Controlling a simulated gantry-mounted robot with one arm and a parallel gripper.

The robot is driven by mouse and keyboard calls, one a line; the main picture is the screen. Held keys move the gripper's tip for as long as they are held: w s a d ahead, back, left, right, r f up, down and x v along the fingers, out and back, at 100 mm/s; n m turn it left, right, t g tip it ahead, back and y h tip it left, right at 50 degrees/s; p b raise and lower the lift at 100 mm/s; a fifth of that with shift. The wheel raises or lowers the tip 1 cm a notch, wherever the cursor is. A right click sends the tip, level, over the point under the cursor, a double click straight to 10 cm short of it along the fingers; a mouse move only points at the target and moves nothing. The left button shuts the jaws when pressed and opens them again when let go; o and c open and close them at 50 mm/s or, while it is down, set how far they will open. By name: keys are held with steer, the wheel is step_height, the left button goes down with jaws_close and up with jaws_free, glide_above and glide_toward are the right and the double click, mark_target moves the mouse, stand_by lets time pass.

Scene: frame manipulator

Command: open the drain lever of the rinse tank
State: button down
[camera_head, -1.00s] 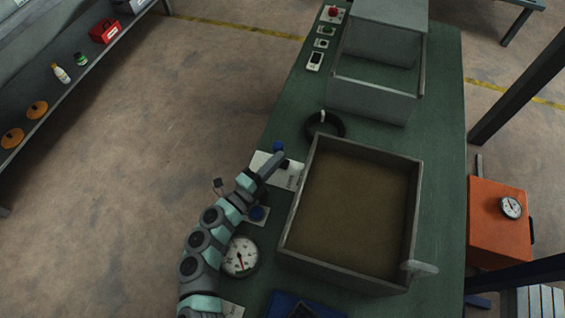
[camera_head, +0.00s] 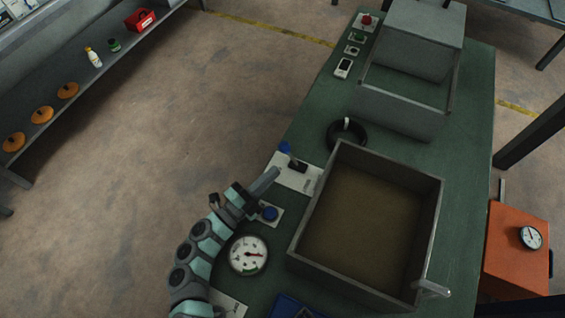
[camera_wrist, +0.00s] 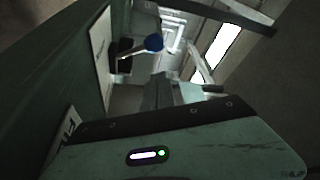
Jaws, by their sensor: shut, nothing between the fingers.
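A lever with a blue knob (camera_head: 285,148) stands on a white labelled plate (camera_head: 308,183), left of an open grey tank (camera_head: 297,232) of murky brown liquid. The lever leans toward the far left in the head view. Its knob also shows in the wrist view (camera_wrist: 153,43), on a thin rod beside the plate. My gripper (camera_head: 275,172) is shut and empty, over the plate's left edge on the near side of the knob. It looks apart from the lever. Its fingers also show in the wrist view (camera_wrist: 160,88). The plate's lettering is too small to read.
A second blue knob (camera_head: 269,213) sits on a small plate by my wrist, with a round gauge (camera_head: 249,254) nearer. A black ring (camera_head: 347,134) lies beyond the lever. A small grey handle (camera_head: 431,287) juts from the tank's near right corner. A second grey tank (camera_head: 400,108) stands farther back.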

steer(key=v, duration=0.4)
steer(key=shift+s+a, duration=0.15)
stand_by(0.4)
